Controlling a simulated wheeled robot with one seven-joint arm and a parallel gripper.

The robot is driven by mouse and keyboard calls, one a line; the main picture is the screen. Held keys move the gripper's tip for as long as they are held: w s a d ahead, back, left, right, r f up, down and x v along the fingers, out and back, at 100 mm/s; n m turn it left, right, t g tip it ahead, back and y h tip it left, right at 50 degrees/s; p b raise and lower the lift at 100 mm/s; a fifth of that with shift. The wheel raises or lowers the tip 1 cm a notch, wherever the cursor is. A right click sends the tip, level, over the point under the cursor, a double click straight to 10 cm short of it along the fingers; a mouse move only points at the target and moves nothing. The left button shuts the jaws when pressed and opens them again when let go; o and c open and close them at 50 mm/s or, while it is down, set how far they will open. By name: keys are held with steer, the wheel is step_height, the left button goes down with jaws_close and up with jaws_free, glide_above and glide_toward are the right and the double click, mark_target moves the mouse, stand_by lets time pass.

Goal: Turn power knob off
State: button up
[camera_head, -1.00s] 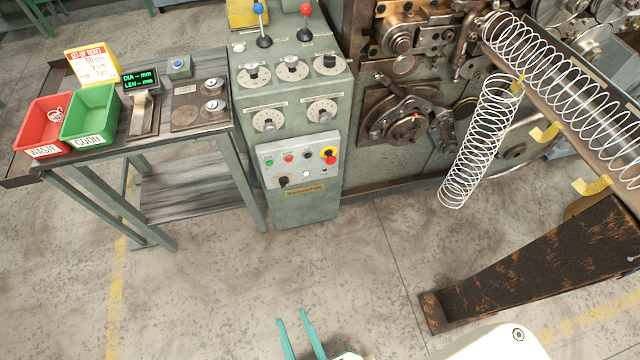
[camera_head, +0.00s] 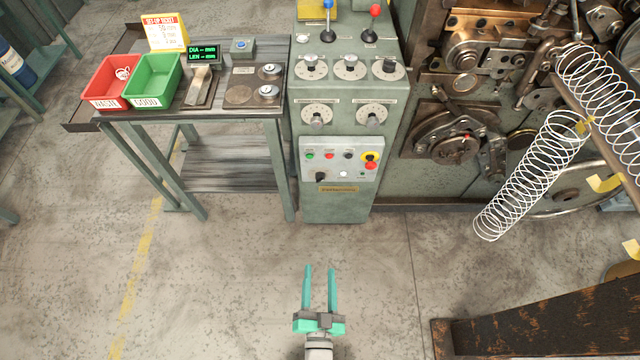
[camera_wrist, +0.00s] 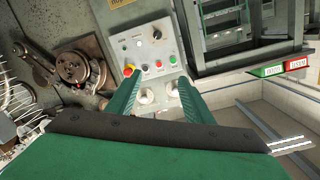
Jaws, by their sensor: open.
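The light grey control panel (camera_head: 341,150) sits low on the green machine cabinet. A black rotary knob (camera_head: 320,177) is at its lower left, the likely power knob; its label is too small to read. The knob also shows in the wrist view (camera_wrist: 157,34), where the panel looks upside down. My gripper (camera_head: 320,268) has two teal fingers, open and empty, over the floor in front of the cabinet and apart from the panel. In the wrist view the fingertips (camera_wrist: 160,77) overlap the panel's edge in the picture, with the knob beyond them.
A yellow-and-red stop button (camera_head: 370,160) and small coloured buttons share the panel. Dials and levers are above. A work table (camera_head: 285,105) with red and green bins stands left. Wire springs (camera_head: 530,175) and a rusty beam (camera_head: 550,325) are right. Floor before the cabinet is clear.

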steer(key=w+f+m, duration=0.4)
steer(key=w+f, duration=0.2)
steer(key=w, duration=0.7)
steer(key=m+t+h, duration=0.1)
steer(key=m+h, duration=0.1)
steer(key=m, duration=0.1)
glide_toward(319, 182)
steer(key=w, duration=0.5)
steer(key=w+d, duration=0.1)
steer(key=w, duration=0.1)
steer(key=shift+w+r, duration=0.1)
steer(key=shift+w, duration=0.15)
steer(key=shift+w+d, duration=0.15)
steer(key=shift+w, duration=0.5)
steer(key=c, duration=1)
